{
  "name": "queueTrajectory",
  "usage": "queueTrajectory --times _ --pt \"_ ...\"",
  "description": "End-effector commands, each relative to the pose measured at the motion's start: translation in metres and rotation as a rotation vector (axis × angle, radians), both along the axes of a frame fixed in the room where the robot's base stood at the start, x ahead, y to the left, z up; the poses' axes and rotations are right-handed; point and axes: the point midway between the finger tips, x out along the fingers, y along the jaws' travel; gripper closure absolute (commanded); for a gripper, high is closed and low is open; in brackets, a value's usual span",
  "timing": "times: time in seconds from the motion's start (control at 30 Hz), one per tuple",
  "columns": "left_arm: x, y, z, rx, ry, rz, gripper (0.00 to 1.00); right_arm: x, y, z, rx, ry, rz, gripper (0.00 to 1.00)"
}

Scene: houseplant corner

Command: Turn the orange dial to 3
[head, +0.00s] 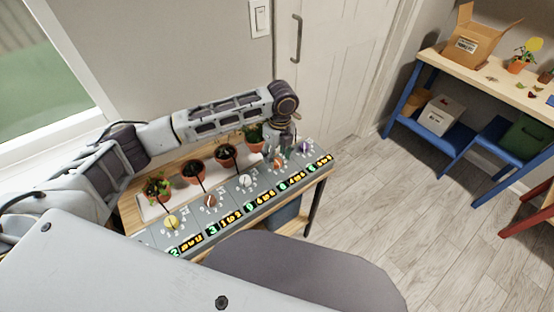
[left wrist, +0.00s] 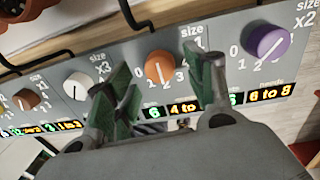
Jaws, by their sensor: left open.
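The orange dial (left wrist: 160,67) is on the grey panel (left wrist: 205,20), with printed numbers around its lower side. Its white mark points down, towards about 1 or 2; I cannot tell exactly which. It also shows small in the head view (head: 278,162), just below my left gripper (head: 281,147). In the left wrist view my left gripper (left wrist: 168,82) is open, with one finger on each side of the dial in the picture. I see no clear contact with the dial. Part of the display below it is hidden by a finger. My right gripper is not in view.
A purple dial (left wrist: 268,40) is to the right, and a white dial (left wrist: 76,86) and a brown dial (left wrist: 26,99) to the left. A yellow dial (head: 172,222) is at the panel's near end. Potted plants (head: 194,172) stand behind the panel, with thin dark tubes running from them.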

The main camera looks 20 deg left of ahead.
Motion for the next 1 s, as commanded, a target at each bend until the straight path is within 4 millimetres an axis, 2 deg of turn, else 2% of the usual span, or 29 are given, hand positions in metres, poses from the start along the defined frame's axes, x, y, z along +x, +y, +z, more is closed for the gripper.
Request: queueTrajectory --times 0.2,0.57,0.93,1.0 --pt "-0.001 0.001 -0.016 0.000 0.000 0.001 0.46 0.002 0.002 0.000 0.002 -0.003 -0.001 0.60" --pt "-0.001 0.001 -0.019 -0.001 -0.001 0.000 0.46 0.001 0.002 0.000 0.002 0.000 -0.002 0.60" --pt "-0.001 0.001 -0.019 0.000 0.000 0.000 0.91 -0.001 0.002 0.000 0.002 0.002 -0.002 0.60" --pt "-0.001 0.001 -0.019 0.000 0.000 0.000 0.92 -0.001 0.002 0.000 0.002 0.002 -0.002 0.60"
